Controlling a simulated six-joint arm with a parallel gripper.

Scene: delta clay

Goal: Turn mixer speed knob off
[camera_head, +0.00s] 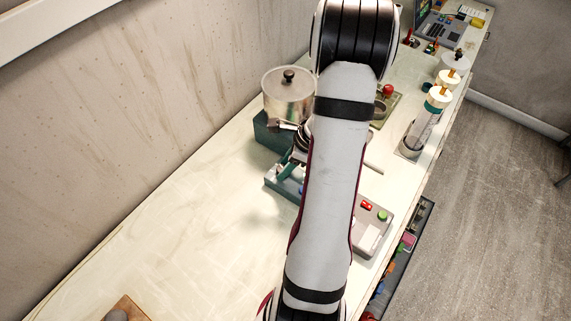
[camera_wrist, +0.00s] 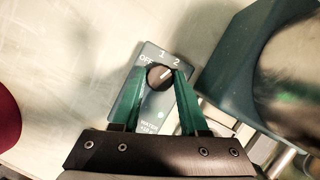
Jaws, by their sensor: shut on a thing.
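The speed knob (camera_wrist: 160,77) is a small dark round dial on a grey-green control plate (camera_wrist: 151,55) in the wrist view. The plate is marked OFF at the left, 1 at the top and 2 at the upper right. The knob's light pointer line slants up and right, toward the 2. My gripper (camera_wrist: 159,72) has two green fingers, one on each side of the knob, and is shut on it. In the head view my arm covers the middle of the bench, and I cannot make out the knob or the fingertips there.
A metal pot with a black lid knob (camera_head: 289,92) stands on a dark teal base (camera_head: 268,132); a metal vessel is close right of my gripper in the wrist view. A grey box with red and green buttons (camera_head: 371,228) is right of my arm. The bench's near left is mostly clear.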

